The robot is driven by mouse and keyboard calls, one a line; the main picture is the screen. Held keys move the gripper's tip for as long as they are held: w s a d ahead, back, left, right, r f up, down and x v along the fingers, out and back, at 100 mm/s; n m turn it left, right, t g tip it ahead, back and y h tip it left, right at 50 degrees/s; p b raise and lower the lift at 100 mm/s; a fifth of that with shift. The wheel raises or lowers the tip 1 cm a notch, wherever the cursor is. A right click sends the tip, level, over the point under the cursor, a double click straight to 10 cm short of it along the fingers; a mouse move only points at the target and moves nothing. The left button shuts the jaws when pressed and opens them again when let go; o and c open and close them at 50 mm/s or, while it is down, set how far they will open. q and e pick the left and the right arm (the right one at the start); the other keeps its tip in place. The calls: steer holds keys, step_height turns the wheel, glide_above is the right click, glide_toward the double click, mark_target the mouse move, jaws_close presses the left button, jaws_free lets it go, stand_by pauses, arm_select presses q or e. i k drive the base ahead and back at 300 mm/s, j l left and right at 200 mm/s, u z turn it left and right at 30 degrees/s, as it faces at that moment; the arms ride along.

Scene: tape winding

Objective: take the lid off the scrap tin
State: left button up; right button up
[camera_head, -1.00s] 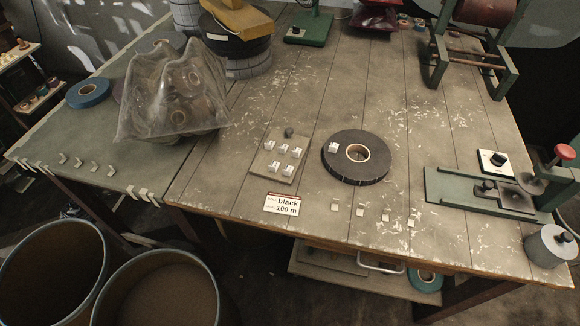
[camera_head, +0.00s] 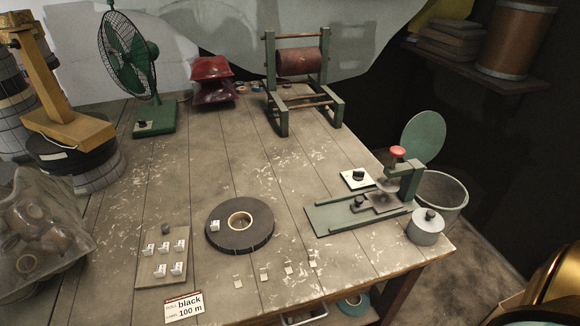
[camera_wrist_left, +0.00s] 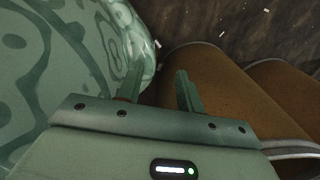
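The scrap tin (camera_head: 424,236) looks to be the small grey tin at the right front corner of the table. Its lid (camera_head: 429,221), grey with a dark knob, sits on top of it. No gripper shows near the tin in the head view. My left gripper (camera_wrist_left: 157,88) shows in the left wrist view, its two fingers apart with nothing between them, above brown round shapes and away from the tin. My right gripper is in neither current view.
A green press (camera_head: 370,205) with a red knob stands just behind the tin. A green bin (camera_head: 443,190) with its lid raised stands beyond the table's right edge. A black tape roll (camera_head: 218,232) and a label board (camera_head: 150,276) lie to the left.

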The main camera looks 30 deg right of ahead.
mark_target(428, 220)
steer(key=z, duration=0.4)
steer(key=l+z, duration=0.1)
steer(key=z, duration=0.3)
steer(key=i+z, duration=0.1)
steer(key=z, duration=0.3)
steer(key=l+z, duration=0.1)
steer(key=z, duration=0.7)
steer(key=i, duration=0.05)
